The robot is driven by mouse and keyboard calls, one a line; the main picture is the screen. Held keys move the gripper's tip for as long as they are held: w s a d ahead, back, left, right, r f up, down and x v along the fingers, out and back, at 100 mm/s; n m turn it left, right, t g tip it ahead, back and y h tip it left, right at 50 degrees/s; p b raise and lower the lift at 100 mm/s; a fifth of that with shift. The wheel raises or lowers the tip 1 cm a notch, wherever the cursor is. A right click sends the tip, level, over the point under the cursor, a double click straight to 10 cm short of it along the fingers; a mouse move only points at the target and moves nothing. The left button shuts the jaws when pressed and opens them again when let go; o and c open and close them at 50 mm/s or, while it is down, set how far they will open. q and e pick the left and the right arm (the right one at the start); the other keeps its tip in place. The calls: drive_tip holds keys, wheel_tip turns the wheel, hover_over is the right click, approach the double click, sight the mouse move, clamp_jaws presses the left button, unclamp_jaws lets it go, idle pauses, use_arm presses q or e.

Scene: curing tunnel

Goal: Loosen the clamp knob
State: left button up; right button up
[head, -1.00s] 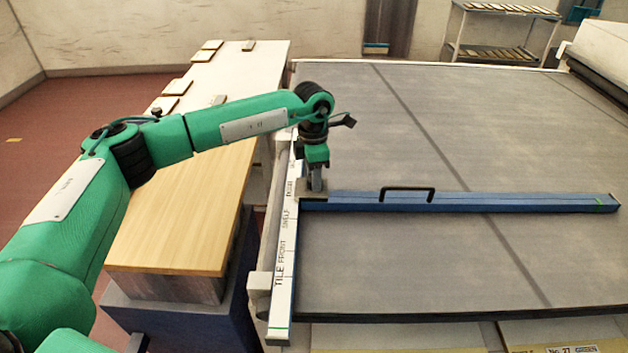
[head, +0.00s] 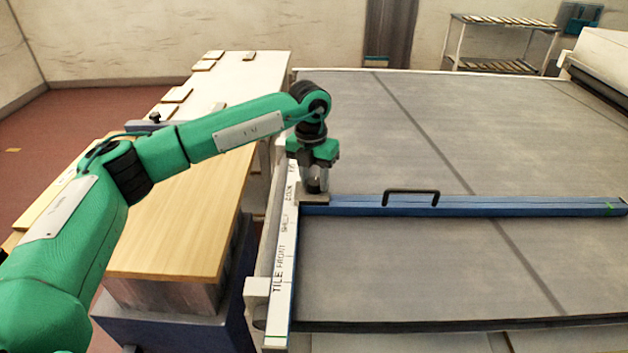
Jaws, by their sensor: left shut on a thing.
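My left gripper (head: 316,188) points straight down over the left end of a long blue bar (head: 520,207), at the white labelled rail (head: 281,262). It is shut on the clamp knob, which is mostly hidden between and behind the fingers. A small grey block (head: 312,198) sits under the fingertips where the bar meets the rail. The bar lies across the grey table and carries a black handle (head: 411,192). My right gripper is not in view.
The large grey tabletop (head: 420,265) is bare on both sides of the bar. A wooden-topped bench (head: 185,225) stands to the left under my left arm. Flat tiles lie on a white bench (head: 240,90) behind it. A shelf rack (head: 500,45) stands at the back right.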

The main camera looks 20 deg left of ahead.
use_arm(q)
drive_tip(key=shift+n, duration=0.5)
drive_tip(key=shift+r+n, duration=0.1)
drive_tip(key=shift+n, duration=0.2)
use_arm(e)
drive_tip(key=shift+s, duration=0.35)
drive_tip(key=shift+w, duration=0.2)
use_arm(q)
drive_tip(key=o, duration=0.8)
drive_tip(key=shift+o, duration=1)
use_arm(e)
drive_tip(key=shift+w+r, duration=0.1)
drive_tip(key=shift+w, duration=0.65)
